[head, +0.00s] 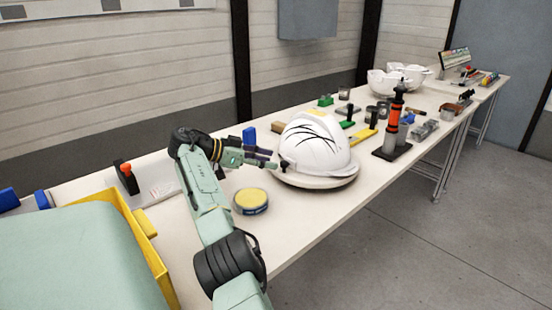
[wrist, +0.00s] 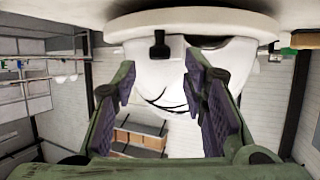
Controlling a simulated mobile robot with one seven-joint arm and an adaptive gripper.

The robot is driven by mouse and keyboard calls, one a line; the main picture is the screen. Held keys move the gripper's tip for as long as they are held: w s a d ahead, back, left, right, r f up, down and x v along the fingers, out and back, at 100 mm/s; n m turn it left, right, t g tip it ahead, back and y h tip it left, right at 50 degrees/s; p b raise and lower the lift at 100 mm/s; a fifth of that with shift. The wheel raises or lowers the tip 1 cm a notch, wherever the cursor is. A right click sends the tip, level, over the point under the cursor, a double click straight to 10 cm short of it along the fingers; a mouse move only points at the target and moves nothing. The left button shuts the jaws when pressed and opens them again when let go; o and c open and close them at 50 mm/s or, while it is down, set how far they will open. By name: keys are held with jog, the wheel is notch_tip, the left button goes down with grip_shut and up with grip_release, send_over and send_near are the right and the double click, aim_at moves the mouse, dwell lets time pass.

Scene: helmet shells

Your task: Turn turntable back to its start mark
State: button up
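The turntable (head: 318,182) is a round pale disc on the bench, and a white helmet shell (head: 322,150) with black curved lines sits on it. A small black knob (head: 284,165) stands at the turntable's left rim. My gripper (head: 272,158) reaches in from the left, close to the knob. In the wrist view, which looks upside down, the turntable (wrist: 190,20) is at the top and the knob (wrist: 159,47) shows beyond my gripper (wrist: 166,92). Its two purple-padded fingers are apart with nothing between them. I cannot make out a start mark.
A black stand with an orange-banded tool (head: 393,125) is right of the turntable. A yellow bin (head: 150,245) is at the lower left. Blue and green small items lie behind. The bench's front edge runs close by the turntable.

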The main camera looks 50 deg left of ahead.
jog(key=shift+v, duration=1.6)
jog(key=shift+d, duration=0.1)
